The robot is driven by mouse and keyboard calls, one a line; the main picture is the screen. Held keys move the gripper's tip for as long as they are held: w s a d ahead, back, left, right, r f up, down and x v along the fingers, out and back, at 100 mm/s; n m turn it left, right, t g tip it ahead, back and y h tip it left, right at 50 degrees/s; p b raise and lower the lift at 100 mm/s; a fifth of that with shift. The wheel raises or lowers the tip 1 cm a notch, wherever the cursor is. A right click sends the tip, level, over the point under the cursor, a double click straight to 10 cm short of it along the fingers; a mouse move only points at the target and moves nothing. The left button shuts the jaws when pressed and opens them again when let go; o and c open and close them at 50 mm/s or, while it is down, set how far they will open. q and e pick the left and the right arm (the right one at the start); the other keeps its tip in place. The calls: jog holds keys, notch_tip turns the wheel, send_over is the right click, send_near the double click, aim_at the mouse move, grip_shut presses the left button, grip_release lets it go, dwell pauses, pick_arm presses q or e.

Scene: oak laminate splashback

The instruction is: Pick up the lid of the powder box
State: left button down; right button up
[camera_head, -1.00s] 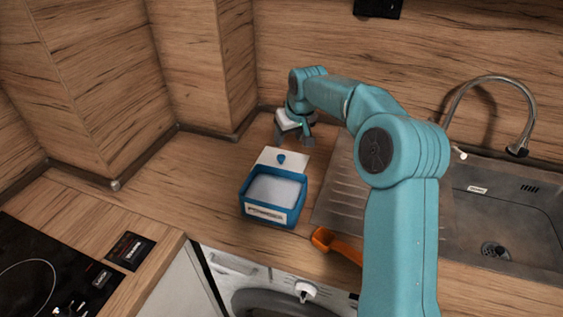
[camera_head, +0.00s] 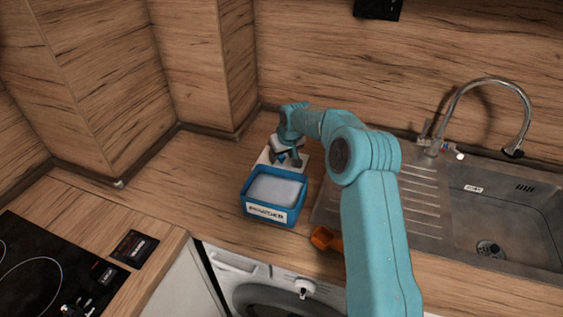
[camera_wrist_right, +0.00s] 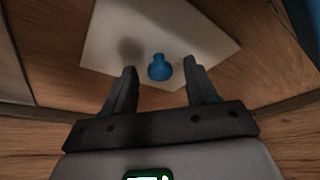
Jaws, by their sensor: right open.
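The powder box (camera_head: 272,214) is a blue open box with a white label, filled with pale powder (camera_head: 275,190), on the wooden worktop. Its lid is a white flat square (camera_head: 264,157) with a blue knob, lying just behind the box, partly hidden by my right gripper in the head view. In the right wrist view the lid (camera_wrist_right: 190,35) lies flat and its blue knob (camera_wrist_right: 159,67) stands between the two fingertips. My right gripper (camera_head: 287,161) is open above the lid, its fingers on either side of the knob, apart from it. My left gripper is not in view.
An orange scoop (camera_head: 324,238) lies right of the box at the worktop's front, partly hidden by my right arm. A metal sink (camera_head: 500,215) with a tap (camera_head: 487,82) is at the right. A black hob (camera_head: 45,265) is at the left. Worktop left of the box is clear.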

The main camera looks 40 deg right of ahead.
grip_shut()
